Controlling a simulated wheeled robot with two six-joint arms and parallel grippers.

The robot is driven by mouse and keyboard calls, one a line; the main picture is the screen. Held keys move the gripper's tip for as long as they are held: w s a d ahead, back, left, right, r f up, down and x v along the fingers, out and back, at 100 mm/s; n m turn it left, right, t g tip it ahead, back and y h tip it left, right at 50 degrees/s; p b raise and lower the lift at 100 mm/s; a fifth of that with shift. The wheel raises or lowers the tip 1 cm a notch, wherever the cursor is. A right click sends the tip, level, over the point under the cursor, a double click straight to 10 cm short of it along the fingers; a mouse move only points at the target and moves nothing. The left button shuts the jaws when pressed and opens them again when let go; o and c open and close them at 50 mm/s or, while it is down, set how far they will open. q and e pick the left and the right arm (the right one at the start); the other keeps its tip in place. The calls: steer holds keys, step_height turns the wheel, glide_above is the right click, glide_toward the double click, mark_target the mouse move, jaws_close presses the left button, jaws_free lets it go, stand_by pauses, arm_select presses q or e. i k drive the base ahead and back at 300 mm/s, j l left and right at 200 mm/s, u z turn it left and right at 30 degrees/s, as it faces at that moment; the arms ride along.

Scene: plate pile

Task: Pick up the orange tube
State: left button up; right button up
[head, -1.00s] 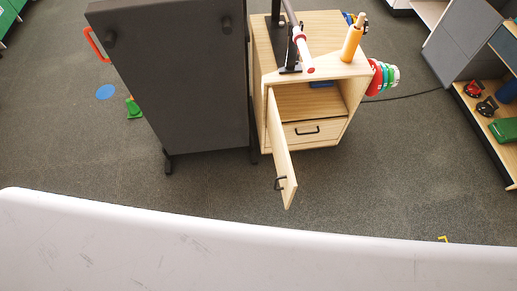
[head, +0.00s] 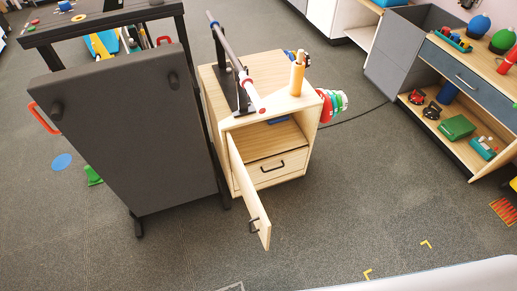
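An orange tube (head: 297,77) stands upright on the front right corner of the wooden cabinet's top (head: 262,104) in the head view. Something narrow and brownish sticks out of its upper end. Beside it on the left, a bar with a white and red end (head: 254,95) rests in a black stand. The tube is apart from the bar. Neither of my grippers is in view.
The cabinet door (head: 249,195) hangs open toward me. A dark panelled bench (head: 125,130) stands close on the cabinet's left. Coloured discs (head: 333,104) hang on its right side. A shelf unit (head: 470,115) stands at right.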

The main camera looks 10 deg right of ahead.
mark_target(297, 73)
steer(key=i+l, duration=0.15)
steer(key=l, duration=0.25)
steer(key=i+l+u, duration=0.15)
steer(key=l, duration=0.3)
steer(key=i+l, duration=0.15)
steer(key=l, duration=0.25)
steer(key=i+l+u, duration=0.15)
steer(key=l, duration=0.3)
steer(key=i+l, duration=0.15)
steer(key=l, duration=0.3)
steer(key=i+l+u, duration=0.15)
steer(key=l, duration=0.3)
